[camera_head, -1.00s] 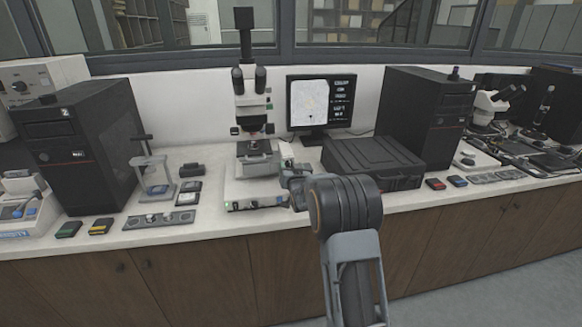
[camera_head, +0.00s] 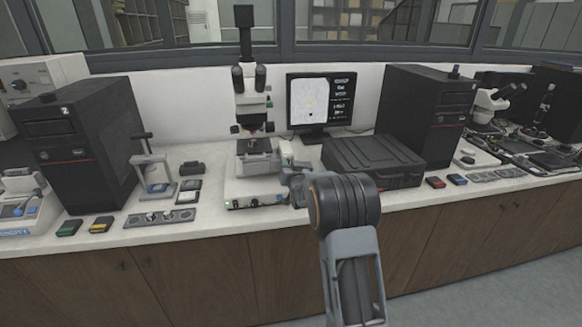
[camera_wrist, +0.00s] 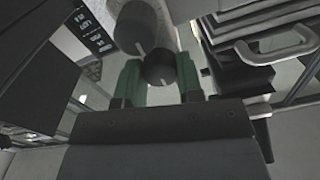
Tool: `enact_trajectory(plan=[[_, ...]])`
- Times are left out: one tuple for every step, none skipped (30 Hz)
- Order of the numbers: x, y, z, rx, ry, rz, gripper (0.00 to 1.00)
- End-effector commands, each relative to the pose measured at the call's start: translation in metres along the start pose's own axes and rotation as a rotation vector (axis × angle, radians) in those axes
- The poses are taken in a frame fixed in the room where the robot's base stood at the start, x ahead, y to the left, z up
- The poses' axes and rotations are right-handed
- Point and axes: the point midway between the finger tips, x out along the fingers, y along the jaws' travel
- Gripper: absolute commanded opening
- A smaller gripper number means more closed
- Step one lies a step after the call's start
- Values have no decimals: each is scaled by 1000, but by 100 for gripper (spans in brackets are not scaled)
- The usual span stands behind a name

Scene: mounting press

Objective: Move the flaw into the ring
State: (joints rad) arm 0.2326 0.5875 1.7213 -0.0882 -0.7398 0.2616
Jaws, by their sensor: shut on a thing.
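The microscope (camera_head: 248,95) stands upright on the bench, with a dark stage plate (camera_head: 254,146) under its objective. At this size I cannot tell the flaw from the ring. In the wrist view, the green fingers of my gripper (camera_wrist: 157,82) are closed around a small dark round knob (camera_wrist: 160,67). A larger dark cylinder (camera_wrist: 137,25) sits just beyond it. In the head view, my arm largely hides the gripper at the microscope's right side.
A black case (camera_head: 372,160) lies close to the right of the gripper; its handle (camera_wrist: 275,47) shows in the wrist view. Black computer towers (camera_head: 428,112) stand on both sides. Small parts and a holder strip (camera_head: 160,218) lie to the left.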

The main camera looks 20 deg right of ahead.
Motion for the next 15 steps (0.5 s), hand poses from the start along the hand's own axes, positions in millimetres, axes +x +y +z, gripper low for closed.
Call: enact_trajectory(plan=[[0,0,1,-5,1,0,10],[0,1,2,-11,1,0,10],[0,1,4,-26,2,-1,10],[0,1,6,-40,2,-1,10],[0,1,7,-55,2,-1,10],[0,1,6,-76,3,-1,10],[0,1,6,-91,2,-1,10],[0,1,6,-107,2,-1,10],[0,1,5,-124,2,-1,10],[0,1,5,-137,1,0,10],[0,1,4,-147,0,0,10],[0,1,3,-158,0,0,10],[0,1,2,-165,-1,0,10],[0,0,2,-170,-3,0,10],[0,0,1,-174,-4,0,10]])
